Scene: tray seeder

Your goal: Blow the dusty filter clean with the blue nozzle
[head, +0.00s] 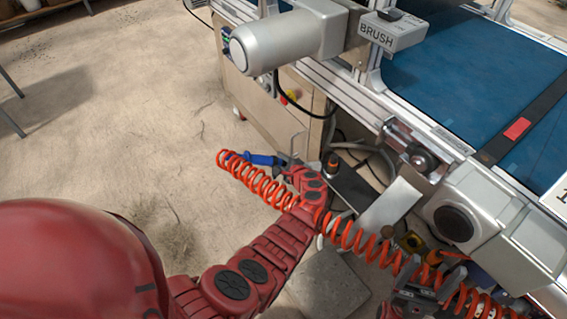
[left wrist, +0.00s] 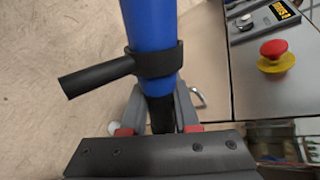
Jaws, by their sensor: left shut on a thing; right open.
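The blue nozzle (head: 262,159) is held in my left gripper (head: 288,164), over the floor beside the machine. In the left wrist view the blue nozzle (left wrist: 150,28) has a black collar with a side stub, and the left gripper (left wrist: 160,118) is shut on its black lower part. An orange coiled hose (head: 265,187) stretches from near the nozzle, across my left arm, to the lower right. My right gripper (head: 418,285) is open at the lower right, close to the hose. I cannot pick out the dusty filter in either view.
The machine has a blue belt (head: 460,70), a grey motor (head: 285,42) and a box marked BRUSH (head: 392,30). A red emergency button on a yellow base (left wrist: 275,56) is on the cabinet. Bare floor (head: 120,110) lies open at the left.

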